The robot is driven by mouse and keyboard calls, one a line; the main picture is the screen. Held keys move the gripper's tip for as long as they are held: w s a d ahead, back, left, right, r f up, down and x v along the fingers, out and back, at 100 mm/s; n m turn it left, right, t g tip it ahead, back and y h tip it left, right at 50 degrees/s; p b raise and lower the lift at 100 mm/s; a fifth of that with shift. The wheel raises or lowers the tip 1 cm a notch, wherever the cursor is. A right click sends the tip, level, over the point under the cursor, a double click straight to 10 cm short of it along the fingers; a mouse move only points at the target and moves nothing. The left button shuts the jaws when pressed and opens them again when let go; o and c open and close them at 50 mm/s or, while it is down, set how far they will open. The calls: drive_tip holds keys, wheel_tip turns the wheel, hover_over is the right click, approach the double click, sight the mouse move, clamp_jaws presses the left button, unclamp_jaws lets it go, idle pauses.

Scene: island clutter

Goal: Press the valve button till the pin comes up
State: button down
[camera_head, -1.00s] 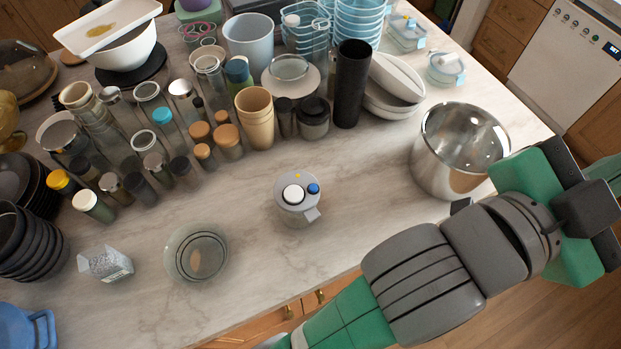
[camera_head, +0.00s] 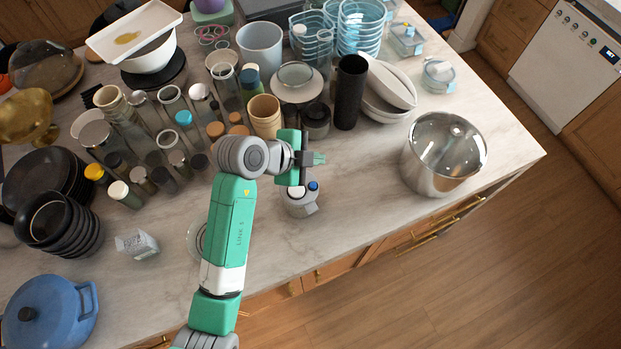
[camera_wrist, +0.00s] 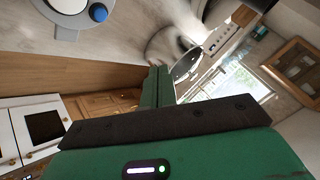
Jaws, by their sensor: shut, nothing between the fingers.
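A small grey device (camera_head: 301,207) stands upright on the worktop near its front edge. Its top has a white round button (camera_head: 292,193), partly covered by my gripper, and a smaller blue button (camera_head: 314,186). The wrist view shows the white button (camera_wrist: 68,4) and blue button (camera_wrist: 98,12) at the top left. I cannot tell which is the valve button, and no raised pin is visible. My gripper (camera_head: 319,158) is over the far side of the device, apart from the buttons as far as I can see. Its fingers (camera_wrist: 158,86) are shut and empty.
Several jars and brown cups (camera_head: 264,114) crowd the worktop behind and left. A black cylinder (camera_head: 350,92) stands behind right. A steel pot (camera_head: 432,165) stands right, with bare worktop between it and the device. A glass bowl (camera_head: 192,238) is partly hidden by my arm.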

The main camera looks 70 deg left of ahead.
drive_tip(key=shift+s+a+f, duration=0.1)
drive_tip(key=shift+s+f, duration=0.35)
drive_tip(key=shift+s, duration=0.25)
drive_tip(key=b, duration=0.7)
hover_over(309, 188)
wheel_tip(309, 188, down, 9)
drive_tip(key=shift+r, duration=0.1)
idle(1.4)
drive_tip(key=shift+f, duration=0.35)
drive_tip(key=shift+f+b, duration=0.45)
drive_tip(key=shift+f, duration=0.05)
idle(0.5)
drive_tip(key=shift+r, duration=0.15)
drive_tip(key=shift+r+p, duration=0.65)
drive_tip(key=shift+r, duration=0.1)
